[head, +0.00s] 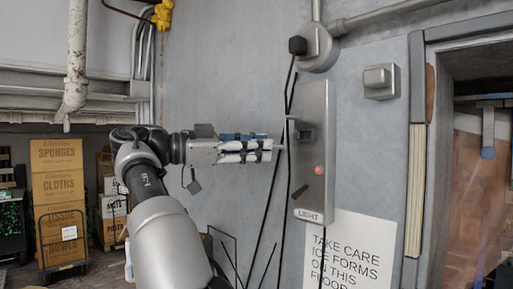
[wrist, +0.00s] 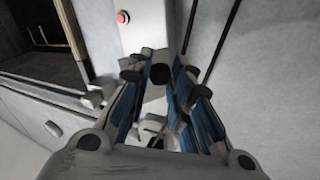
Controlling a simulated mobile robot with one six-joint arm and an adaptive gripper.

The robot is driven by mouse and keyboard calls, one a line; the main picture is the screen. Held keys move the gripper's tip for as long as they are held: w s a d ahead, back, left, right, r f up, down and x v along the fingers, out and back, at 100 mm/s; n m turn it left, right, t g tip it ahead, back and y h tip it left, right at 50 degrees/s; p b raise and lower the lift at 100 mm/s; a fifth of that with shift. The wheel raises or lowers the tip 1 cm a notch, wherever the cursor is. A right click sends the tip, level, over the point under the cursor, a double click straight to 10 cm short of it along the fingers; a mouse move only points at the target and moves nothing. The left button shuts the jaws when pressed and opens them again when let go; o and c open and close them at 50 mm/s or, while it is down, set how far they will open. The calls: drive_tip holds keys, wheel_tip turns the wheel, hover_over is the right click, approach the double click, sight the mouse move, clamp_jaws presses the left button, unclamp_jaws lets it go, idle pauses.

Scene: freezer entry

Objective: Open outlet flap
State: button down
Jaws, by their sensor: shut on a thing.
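In the wrist view the blue-lined fingers (wrist: 158,76) are closed around a small part in front of the panel (wrist: 145,25). The fingers hide much of the contact, and how far the flap stands open is unclear.
A grey box (head: 380,81) is on the wall to the right, above a warning sign (head: 345,250). Black cables (head: 288,190) hang beside the panel. A doorway frame (head: 416,150) is at right. Cardboard boxes (head: 57,170) stand far left.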

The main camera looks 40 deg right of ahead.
idle(0.4)
drive_tip(key=c, duration=1.4)
unclamp_jaws()
drive_tip(key=shift+c, duration=0.2)
drive_tip(key=shift+s, duration=0.1)
